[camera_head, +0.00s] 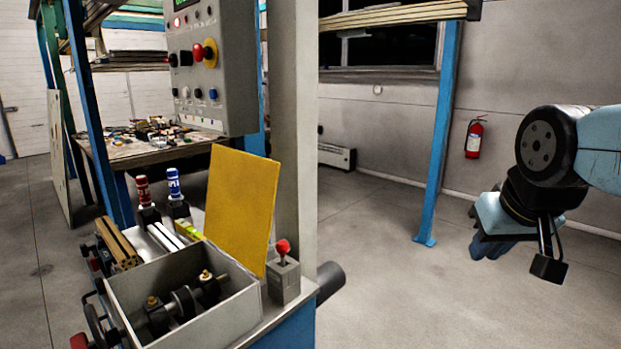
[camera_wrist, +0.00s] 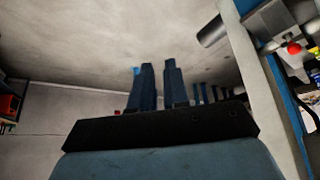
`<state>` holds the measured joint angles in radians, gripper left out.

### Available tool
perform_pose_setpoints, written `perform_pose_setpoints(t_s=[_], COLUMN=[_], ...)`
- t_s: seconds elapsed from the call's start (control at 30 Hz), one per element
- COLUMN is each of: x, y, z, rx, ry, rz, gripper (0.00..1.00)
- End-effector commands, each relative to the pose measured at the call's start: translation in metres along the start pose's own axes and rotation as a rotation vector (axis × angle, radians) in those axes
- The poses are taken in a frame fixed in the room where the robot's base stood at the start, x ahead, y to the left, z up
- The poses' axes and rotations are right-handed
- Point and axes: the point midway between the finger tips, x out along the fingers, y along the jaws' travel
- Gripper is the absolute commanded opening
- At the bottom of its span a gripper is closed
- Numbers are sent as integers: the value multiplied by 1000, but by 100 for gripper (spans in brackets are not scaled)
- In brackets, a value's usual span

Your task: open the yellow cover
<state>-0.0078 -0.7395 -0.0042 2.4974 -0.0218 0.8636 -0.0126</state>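The yellow cover (camera_head: 241,209) stands raised, nearly upright, at the far right edge of a grey open-topped box (camera_head: 185,290). The box's inside shows, with a dark shaft and brass-coloured fittings (camera_head: 184,299) in it. My gripper (camera_head: 489,250) hangs in free air at the right, well apart from the cover and the box. In the wrist view my gripper (camera_wrist: 160,68) shows two dark fingers with a narrow gap between them and nothing held. The cover cannot be made out in the wrist view.
A red-knobbed lever (camera_head: 283,262) stands right of the cover. A control panel (camera_head: 211,70) hangs above on a grey post (camera_head: 292,130). Red and blue-white bottles (camera_head: 173,185) stand behind the box. A blue upright (camera_head: 440,140) stands behind, left of my arm. The floor between is clear.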

Motion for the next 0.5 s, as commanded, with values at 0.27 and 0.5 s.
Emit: perform_pose_setpoints(t_s=[0.27, 0.5], x=[28, 48], y=[13, -11], z=[-90, -177], rx=[-315, -693], ry=[242, 515], rz=[91, 153], gripper=[38, 38])
